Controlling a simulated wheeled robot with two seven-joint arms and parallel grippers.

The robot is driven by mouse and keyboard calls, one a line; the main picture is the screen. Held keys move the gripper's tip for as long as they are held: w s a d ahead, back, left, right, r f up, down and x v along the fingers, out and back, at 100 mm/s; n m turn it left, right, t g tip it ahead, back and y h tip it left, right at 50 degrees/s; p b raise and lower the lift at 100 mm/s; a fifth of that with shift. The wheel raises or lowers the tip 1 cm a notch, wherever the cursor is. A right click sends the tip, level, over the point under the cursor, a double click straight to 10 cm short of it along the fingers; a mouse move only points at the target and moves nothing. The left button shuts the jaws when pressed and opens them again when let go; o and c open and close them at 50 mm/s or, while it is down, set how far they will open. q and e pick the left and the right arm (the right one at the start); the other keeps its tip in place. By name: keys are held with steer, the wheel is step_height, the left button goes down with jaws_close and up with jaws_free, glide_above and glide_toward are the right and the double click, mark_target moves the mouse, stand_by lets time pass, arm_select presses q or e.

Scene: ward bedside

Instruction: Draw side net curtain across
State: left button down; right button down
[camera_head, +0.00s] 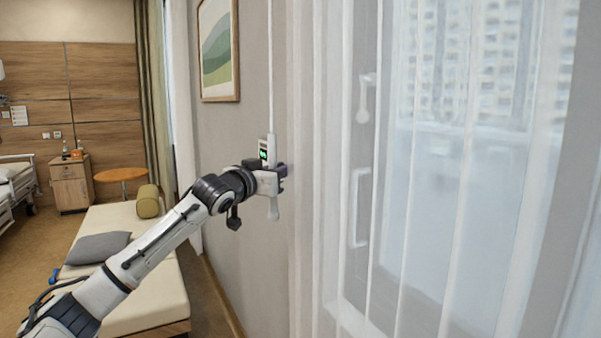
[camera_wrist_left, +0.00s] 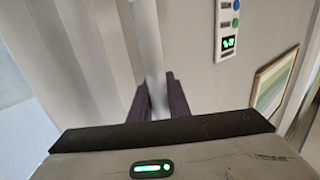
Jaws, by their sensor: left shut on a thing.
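The sheer white net curtain (camera_head: 450,200) hangs in folds over the window on the right, and its left edge meets the wall. It also shows at the left of the left wrist view (camera_wrist_left: 60,60). A thin white draw rod (camera_head: 270,70) hangs upright near the curtain's left edge, its lower end showing below my gripper. My left gripper (camera_head: 283,172) is shut on the rod. In the left wrist view the rod (camera_wrist_left: 148,45) runs between its dark fingers (camera_wrist_left: 160,100). My right gripper is not in view.
A wall control panel (camera_head: 264,152) with a green display is close behind my left gripper. Window handles (camera_head: 361,205) show through the curtain. A cushioned bench (camera_head: 140,290) stands below my left arm. A framed picture (camera_head: 218,50) hangs on the wall.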

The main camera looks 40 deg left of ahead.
arm_select(q)
steer(key=shift+a+r, duration=0.2)
steer(key=shift+a, duration=0.1)
steer(key=c, duration=2)
jaws_free()
steer(key=o, duration=0.3)
steer(key=shift+w+f, duration=0.1)
steer(key=shift+f, duration=0.05)
steer(key=shift+o, duration=0.2)
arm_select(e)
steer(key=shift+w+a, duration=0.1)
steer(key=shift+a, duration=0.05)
